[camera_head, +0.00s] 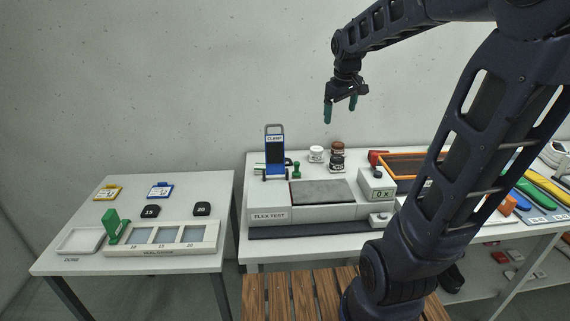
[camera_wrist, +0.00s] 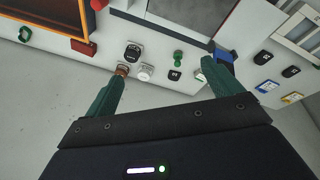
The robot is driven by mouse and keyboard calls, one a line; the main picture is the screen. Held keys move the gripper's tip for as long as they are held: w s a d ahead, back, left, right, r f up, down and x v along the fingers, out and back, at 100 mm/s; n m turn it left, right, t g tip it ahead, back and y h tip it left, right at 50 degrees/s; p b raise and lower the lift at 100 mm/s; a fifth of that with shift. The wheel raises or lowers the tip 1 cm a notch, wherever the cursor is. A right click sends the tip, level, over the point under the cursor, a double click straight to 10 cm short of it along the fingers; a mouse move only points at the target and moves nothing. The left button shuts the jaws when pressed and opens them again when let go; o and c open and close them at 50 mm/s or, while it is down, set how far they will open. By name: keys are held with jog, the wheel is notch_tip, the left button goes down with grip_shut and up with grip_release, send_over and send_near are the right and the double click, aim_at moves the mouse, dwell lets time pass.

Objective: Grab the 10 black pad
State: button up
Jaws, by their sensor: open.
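A small black pad (camera_head: 288,161) lies on the middle table behind the green stamp, partly hidden; it shows more fully in the wrist view (camera_wrist: 174,73), between my fingertips in the picture but well beyond them. Its white number is too small to read surely. Two more black pads, a left one (camera_head: 150,211) and a right one (camera_head: 202,209), lie on the left table; their numbers look like 15 and 20. My gripper (camera_head: 340,111) is open and empty, high above the back of the middle table, with green fingers (camera_wrist: 162,70) spread apart.
The green stamp (camera_head: 296,170), blue clamp stand (camera_head: 275,157), white jar (camera_head: 316,154) and dark jars (camera_head: 337,160) stand close around the pad. The grey flex-test machine (camera_head: 322,210) is in front. An orange-edged tray (camera_head: 405,156) lies to the right.

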jog(key=w+a+f+n+g, duration=0.1)
jog(key=w+a+f+n, duration=0.3)
jog(key=w, duration=0.5)
jog(key=w+a+f+n+h, duration=0.15)
jog(key=w+a+f, duration=0.35)
jog(key=w, duration=0.5)
jog(key=w+a+f+n+g+y, duration=0.1)
jog(key=w+a+f+n, duration=0.25)
jog(key=w+f, duration=0.4)
jog(key=w+a+f+n, duration=0.4)
jog(key=w+f, duration=0.5)
jog(key=f, duration=0.1)
jog(key=shift+g+h, duration=0.4)
jog(key=shift+h, duration=0.05)
jog(key=f, duration=0.3)
jog(key=d+f, duration=0.1)
jog(key=f, duration=0.6)
jog(key=shift+s+d+f, duration=0.1)
jog(key=shift+s+d, duration=0.1)
jog(key=shift+d, duration=0.05)
jog(key=c, duration=1.1)
